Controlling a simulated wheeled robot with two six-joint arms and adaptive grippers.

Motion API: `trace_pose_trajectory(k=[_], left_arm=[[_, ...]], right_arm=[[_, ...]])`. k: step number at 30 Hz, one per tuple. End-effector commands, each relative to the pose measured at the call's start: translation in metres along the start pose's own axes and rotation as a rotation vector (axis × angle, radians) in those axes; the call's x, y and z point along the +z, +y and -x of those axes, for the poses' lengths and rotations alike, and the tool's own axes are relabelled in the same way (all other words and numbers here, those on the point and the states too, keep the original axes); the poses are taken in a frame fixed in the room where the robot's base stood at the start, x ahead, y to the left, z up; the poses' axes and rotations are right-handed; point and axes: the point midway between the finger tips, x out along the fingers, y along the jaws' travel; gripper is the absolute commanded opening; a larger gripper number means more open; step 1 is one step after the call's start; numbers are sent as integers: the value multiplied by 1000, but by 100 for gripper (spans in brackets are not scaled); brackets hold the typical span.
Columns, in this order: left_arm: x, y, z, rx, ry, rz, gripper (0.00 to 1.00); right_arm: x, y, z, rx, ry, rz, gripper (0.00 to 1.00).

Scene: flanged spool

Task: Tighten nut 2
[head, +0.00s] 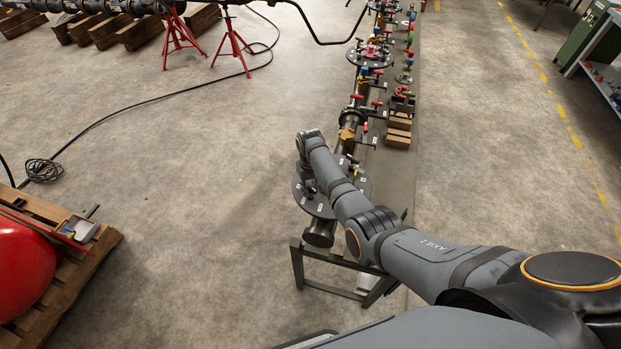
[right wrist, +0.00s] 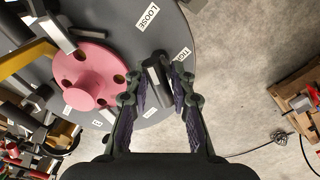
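In the right wrist view, a dark grey round flange (right wrist: 215,25) carries white labels; one reads LOOSE and another, partly hidden, seems to begin with TI. A dark cylindrical peg or nut handle (right wrist: 157,78) stands on the flange near its edge. My right gripper (right wrist: 160,86) is open with its two fingers on either side of this peg, and gaps show beside it. I cannot tell which nut number it is. In the head view, the flange (head: 302,196) sits on the near end of the pipe line, and my right arm covers part of it. My left gripper is not in view.
A pink hub with holes (right wrist: 92,78) stands beside the peg, with a yellow bar (right wrist: 25,58) near it. The metal stand (head: 298,262) holds the near pipe end. A pallet (head: 85,262) with a red tank lies at left. The floor left of the flange is clear.

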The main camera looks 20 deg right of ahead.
Motion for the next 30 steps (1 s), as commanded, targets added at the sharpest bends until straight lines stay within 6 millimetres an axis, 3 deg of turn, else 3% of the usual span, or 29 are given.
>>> trace_pose_trajectory(k=[14,18,30], left_arm=[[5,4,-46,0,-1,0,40],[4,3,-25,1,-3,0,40],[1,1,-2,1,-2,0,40]], right_arm=[[0,0,-6,0,0,-675,22],[1,0,5,1,-3,-870,22],[0,0,4,1,-1,-1428,22]])
